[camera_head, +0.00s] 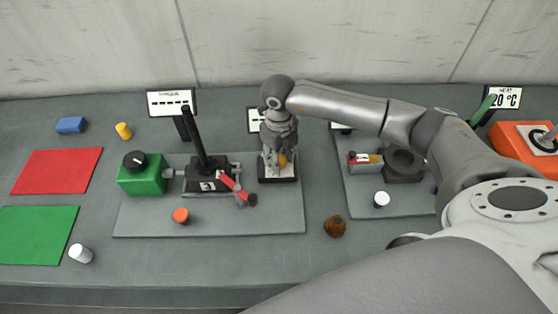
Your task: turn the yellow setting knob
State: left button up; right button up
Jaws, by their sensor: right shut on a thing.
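The yellow setting knob (282,159) shows as a small yellow patch between the fingers of my right gripper (277,161). It sits on a small black-edged base with a pale top plate (266,178), on the right part of a grey board. My right gripper points down over this base and is shut on the knob. The fingers hide most of the knob, so its pointer or marking cannot be seen. My left gripper is not in view.
Left of the base stand a black post (196,135), a red lever (232,185) and a green box (143,178) with a black knob. An orange button (181,215) is in front. A second board (355,195) lies right. A brown object (335,226) lies between the boards.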

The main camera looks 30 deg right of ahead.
jog(key=shift+n+b, duration=1.25)
jog(key=shift+n, duration=0.05)
jog(key=o, duration=1)
jog(key=shift+o, duration=0.2)
notch_tip(320, 180, up, 12)
